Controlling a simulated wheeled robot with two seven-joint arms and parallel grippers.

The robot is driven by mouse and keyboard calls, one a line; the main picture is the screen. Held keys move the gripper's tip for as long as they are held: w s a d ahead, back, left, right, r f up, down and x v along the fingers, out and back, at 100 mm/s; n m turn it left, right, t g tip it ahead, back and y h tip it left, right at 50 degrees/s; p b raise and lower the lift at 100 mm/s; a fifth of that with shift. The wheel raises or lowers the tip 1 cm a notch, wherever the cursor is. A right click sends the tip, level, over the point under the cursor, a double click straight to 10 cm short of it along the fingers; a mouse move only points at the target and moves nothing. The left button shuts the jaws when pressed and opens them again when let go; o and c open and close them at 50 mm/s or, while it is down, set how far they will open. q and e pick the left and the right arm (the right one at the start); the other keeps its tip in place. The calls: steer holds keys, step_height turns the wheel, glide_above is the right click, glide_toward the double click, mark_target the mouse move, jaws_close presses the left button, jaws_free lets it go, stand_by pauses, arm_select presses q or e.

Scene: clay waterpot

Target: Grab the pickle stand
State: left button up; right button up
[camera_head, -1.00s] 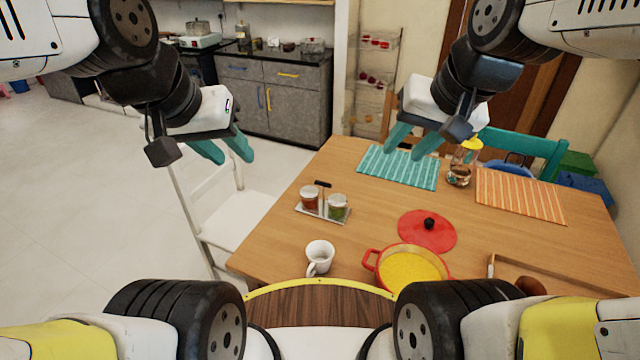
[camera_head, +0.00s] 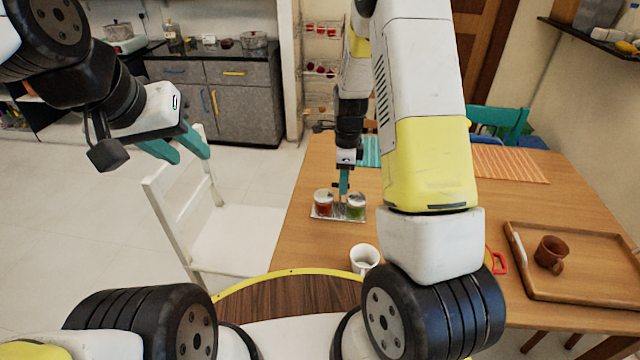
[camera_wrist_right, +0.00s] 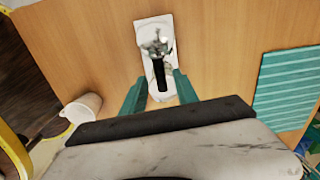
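The pickle stand (camera_head: 325,218) is a small metal tray on the table, holding a red-brown jar (camera_head: 323,204) and a green jar (camera_head: 356,206). Its black upright handle shows from above in the right wrist view, over the pale tray (camera_wrist_right: 167,20). My right gripper (camera_head: 343,184) points down over the middle of the stand. In the right wrist view its teal fingers (camera_wrist_right: 160,88) are apart, one on each side of the black handle, with gaps visible. The jars are not clear there. My left gripper (camera_head: 193,156) is open and empty, left of the table above a white chair.
A white mug (camera_head: 364,258) stands in front of the stand. A wooden tray (camera_head: 590,277) with a brown cup (camera_head: 550,253) is at right. My right arm hides most of the red pot, whose handle (camera_head: 497,262) shows. The white chair (camera_head: 235,240) is left of the table.

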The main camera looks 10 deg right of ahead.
mark_target(339, 210)
step_height(339, 210, down, 2)
steer(key=shift+w+a+f+m, duration=0.1)
steer(key=shift+w+m, duration=0.05)
steer(key=shift+m, duration=0.25)
steer(key=f, duration=0.7)
steer(key=shift+a, duration=0.25)
jaws_close()
steer(key=shift+w, duration=0.1)
stand_by(0.7)
